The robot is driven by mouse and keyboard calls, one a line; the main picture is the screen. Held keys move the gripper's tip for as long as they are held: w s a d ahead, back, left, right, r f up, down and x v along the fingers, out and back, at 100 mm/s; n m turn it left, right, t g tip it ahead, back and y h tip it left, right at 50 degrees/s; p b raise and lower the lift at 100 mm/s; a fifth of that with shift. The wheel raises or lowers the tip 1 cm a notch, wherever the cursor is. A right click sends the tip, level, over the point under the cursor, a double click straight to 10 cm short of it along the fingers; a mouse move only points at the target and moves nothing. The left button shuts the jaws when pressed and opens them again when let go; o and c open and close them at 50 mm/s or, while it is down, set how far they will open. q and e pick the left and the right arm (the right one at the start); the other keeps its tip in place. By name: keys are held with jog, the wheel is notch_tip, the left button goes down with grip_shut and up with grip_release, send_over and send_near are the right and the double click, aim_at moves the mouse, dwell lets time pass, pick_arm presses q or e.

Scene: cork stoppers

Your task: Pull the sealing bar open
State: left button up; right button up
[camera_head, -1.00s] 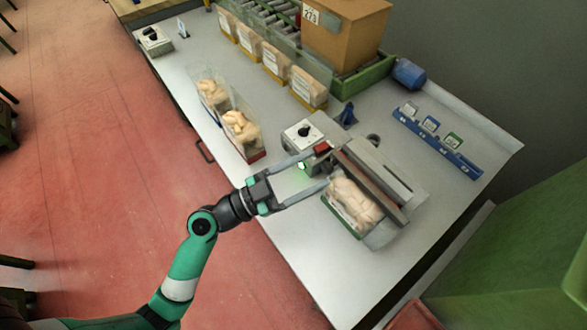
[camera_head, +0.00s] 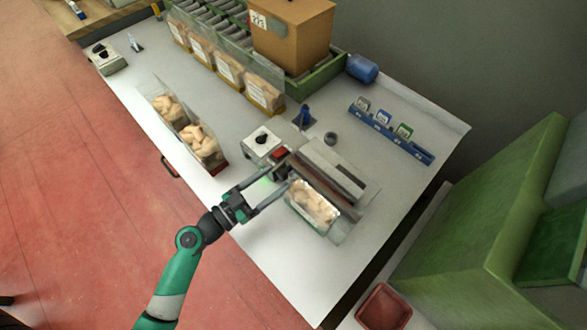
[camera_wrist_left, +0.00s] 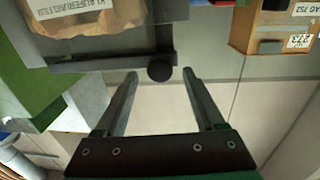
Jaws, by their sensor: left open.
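The sealing machine (camera_head: 330,166) stands on the table in the head view, with a dark sealing bar (camera_head: 318,186) along its near side. A clear bag of pale corks (camera_head: 312,206) lies in front of the bar. My left gripper (camera_head: 281,176) is open at the left end of the machine, beside its red block (camera_head: 280,154). The wrist view shows the two fingers (camera_wrist_left: 160,78) spread wide, with a dark round knob (camera_wrist_left: 160,68) at the end of a dark bar (camera_wrist_left: 95,67) just beyond and between the tips. I cannot tell contact. My right gripper is out of view.
A control box with a black knob (camera_head: 262,143) stands left of the machine. Two filled cork bags (camera_head: 198,142) stand farther left. A blue card rack (camera_head: 390,134) lies to the right, and a cardboard box (camera_head: 290,35) stands behind. The table front (camera_head: 285,255) is clear.

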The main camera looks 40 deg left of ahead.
pick_arm(q)
jog(key=shift+w, duration=0.6)
jog(key=shift+s, duration=0.2)
jog(key=shift+c, duration=0.7)
grip_shut()
